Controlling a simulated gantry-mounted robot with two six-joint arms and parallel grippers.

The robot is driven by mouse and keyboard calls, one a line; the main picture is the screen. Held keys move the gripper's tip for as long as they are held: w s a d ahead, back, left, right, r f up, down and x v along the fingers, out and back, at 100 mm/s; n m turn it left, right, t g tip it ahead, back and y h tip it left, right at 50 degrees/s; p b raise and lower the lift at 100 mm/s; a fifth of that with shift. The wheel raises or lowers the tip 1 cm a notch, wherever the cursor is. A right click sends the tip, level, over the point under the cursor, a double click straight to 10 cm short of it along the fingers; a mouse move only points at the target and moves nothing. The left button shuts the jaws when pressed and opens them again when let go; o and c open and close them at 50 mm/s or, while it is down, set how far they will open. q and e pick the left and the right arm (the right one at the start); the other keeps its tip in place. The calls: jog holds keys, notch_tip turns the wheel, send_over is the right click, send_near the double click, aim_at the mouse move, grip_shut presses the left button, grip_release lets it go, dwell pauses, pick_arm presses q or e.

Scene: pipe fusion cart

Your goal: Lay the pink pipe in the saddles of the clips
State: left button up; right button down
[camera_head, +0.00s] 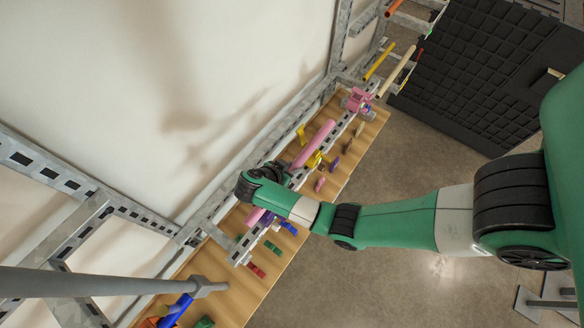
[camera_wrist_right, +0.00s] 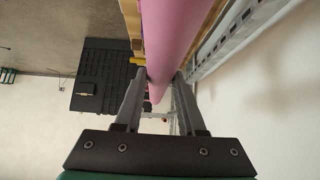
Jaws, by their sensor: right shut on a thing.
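The pink pipe (camera_head: 314,144) runs diagonally along the metal rail above the wooden bench in the head view. Its middle is hidden by my right wrist, and a pink-purple piece shows below the wrist. In the right wrist view the pink pipe (camera_wrist_right: 172,35) passes between the fingers of my right gripper (camera_wrist_right: 160,76), which is shut on it. A yellow clip (camera_head: 315,160) stands beside the pipe, and a pink clip (camera_head: 357,100) stands farther up the rail. I cannot tell whether the pipe touches any saddle. My left gripper is not in view.
Several small coloured parts, such as a red one (camera_head: 256,270), lie along the wooden bench (camera_head: 367,129). Yellow and cream pipes (camera_head: 398,72) rest on a rack at the top right. A white wall with metal framing borders the bench on the left.

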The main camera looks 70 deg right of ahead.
jog(key=shift+f+b, duration=0.75)
jog(key=shift+f, duration=1.3)
jog(key=shift+c, duration=2.1)
grip_release()
jog(key=p+v, duration=0.1)
jog(key=v, duration=0.4)
jog(key=shift+w+a+r, duration=0.15)
jog(key=shift+r, duration=0.1)
jog(key=p+v, duration=0.3)
jog(key=v, duration=0.2)
jog(key=shift+r+p, duration=0.3)
jog(key=shift+r, duration=0.05)
jog(key=shift+a+r, duration=0.1)
jog(key=shift+a, duration=0.35)
